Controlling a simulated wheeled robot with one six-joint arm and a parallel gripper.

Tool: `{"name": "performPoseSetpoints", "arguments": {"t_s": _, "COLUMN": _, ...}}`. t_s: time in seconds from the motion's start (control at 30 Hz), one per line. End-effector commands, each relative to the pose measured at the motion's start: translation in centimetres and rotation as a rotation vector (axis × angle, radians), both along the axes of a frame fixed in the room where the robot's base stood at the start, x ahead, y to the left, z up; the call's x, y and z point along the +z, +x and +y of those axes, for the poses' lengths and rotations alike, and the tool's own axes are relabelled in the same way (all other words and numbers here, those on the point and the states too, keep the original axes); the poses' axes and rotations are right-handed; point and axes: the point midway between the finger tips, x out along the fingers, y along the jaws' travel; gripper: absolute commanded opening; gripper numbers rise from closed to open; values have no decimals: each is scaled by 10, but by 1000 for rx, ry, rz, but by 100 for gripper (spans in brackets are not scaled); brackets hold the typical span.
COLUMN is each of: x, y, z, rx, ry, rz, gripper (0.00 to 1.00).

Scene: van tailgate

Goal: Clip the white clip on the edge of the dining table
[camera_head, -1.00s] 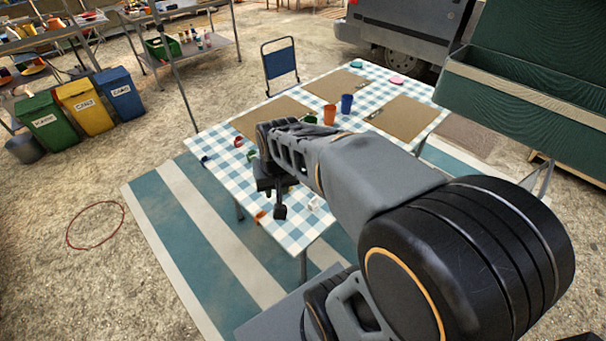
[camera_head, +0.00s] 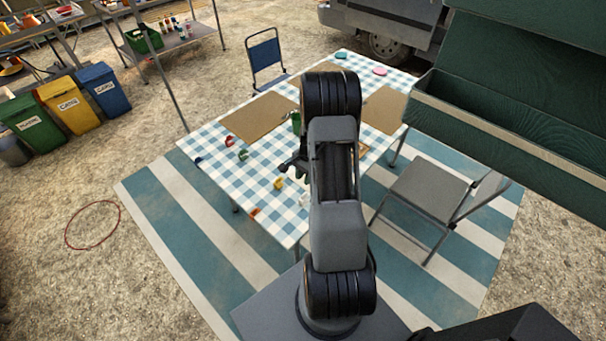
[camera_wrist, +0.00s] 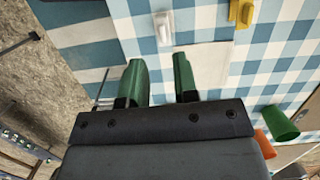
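The white clip (camera_head: 305,199) lies on the blue-and-white checked top of the dining table (camera_head: 268,212), near the table's front end and just left of my arm. In the wrist view it appears to be the small white piece (camera_wrist: 163,28) beyond the fingertips, apart from them. My gripper (camera_wrist: 161,75) is open with nothing between its green-tipped fingers, over the table near its edge. In the head view my gripper (camera_head: 290,165) is above the table, partly hidden by my arm.
A yellow clip (camera_head: 278,183), a green clip (camera_head: 243,155) and a red clip (camera_head: 230,140) lie on the tabletop. An orange clip (camera_head: 254,212) is at the table's left edge. A green cup (camera_wrist: 280,122) stands nearby. A grey chair (camera_head: 425,190) stands right of the table.

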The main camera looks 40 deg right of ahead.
Motion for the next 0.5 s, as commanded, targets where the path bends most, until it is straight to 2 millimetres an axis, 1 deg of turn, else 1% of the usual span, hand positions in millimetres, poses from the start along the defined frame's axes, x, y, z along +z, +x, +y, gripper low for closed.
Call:
{"name": "performPoseSetpoints", "arguments": {"t_s": 0.27, "x": -18, "y": 0, "z": 0, "rx": 2, "ry": 0, "rz": 0, "gripper": 28}}
{"name": "performPoseSetpoints", "arguments": {"t_s": 0.5, "x": -41, "y": 0, "z": 1, "rx": 2, "ry": 1, "rz": 1, "gripper": 28}}
